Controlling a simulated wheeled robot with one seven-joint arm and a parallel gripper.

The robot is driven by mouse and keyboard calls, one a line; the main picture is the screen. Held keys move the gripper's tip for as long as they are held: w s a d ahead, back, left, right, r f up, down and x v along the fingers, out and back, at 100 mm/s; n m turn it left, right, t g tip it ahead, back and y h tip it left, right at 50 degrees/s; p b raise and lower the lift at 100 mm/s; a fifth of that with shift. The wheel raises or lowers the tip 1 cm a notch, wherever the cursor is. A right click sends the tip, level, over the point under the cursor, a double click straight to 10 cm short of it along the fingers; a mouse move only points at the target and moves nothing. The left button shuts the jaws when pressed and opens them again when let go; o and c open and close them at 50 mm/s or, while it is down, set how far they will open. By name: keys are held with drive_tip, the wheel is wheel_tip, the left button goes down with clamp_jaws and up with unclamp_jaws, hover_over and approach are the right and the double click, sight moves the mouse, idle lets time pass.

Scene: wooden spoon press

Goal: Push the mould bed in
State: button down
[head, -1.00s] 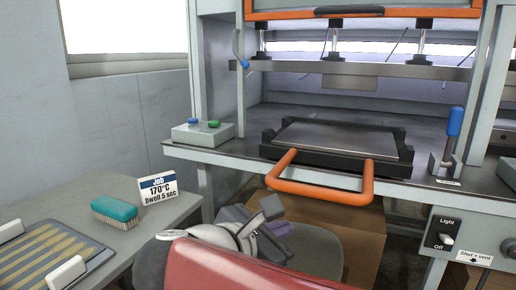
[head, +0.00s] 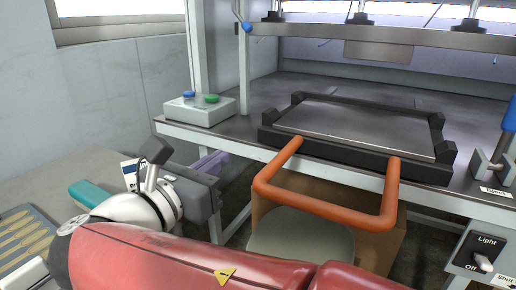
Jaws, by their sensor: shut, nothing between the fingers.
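The mould bed (head: 355,129) is a flat grey metal plate in a dark frame on the press table. Its orange U-shaped handle (head: 325,211) sticks out past the table's front edge towards me. The upper platen (head: 385,40) is raised, with a gap above the bed. My gripper (head: 209,164) is left of the handle, near the table's front edge and apart from the handle. Its purple fingers are shut and empty, partly hidden behind the grey gripper body.
A control box (head: 199,110) with blue and green buttons stands at the table's left. A blue-handled lever (head: 510,125) is at the right, above a light switch (head: 480,256). A cardboard box (head: 385,235) and a stool (head: 300,236) stand below. A teal brush (head: 90,192) lies at left.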

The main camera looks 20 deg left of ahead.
sight(260, 130)
drive_tip(key=w, duration=0.7)
drive_tip(key=w+d, duration=0.1)
drive_tip(key=w, duration=0.3)
drive_tip(key=shift+w+p, duration=0.35)
